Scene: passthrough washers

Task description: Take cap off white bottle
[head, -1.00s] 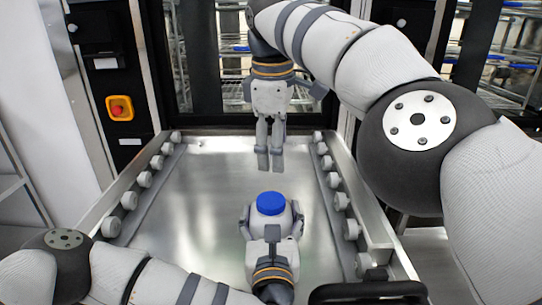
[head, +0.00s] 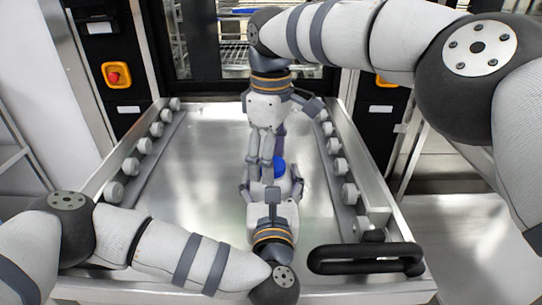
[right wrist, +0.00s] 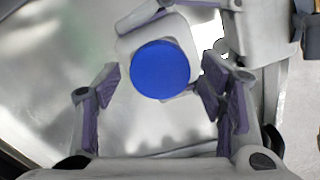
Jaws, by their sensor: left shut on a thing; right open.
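The white bottle (head: 292,186) stands upright on the metal tray, partly hidden behind my grippers. Its round blue cap (head: 280,167) is on top, and it shows fully in the right wrist view (right wrist: 160,69). My left gripper (head: 271,186) is shut around the bottle's body from the near side. My right gripper (head: 266,172) points down from above, just left of the cap in the head view. It is open, and in the right wrist view its fingers (right wrist: 160,92) stand apart on either side, with the cap a little beyond the gap between the fingertips.
The metal tray (head: 190,180) has rows of white rollers along both sides, and its left area is clear. A black handle (head: 366,259) is at the near right. A dark machine frame with a red button (head: 115,76) and wire racks stands behind.

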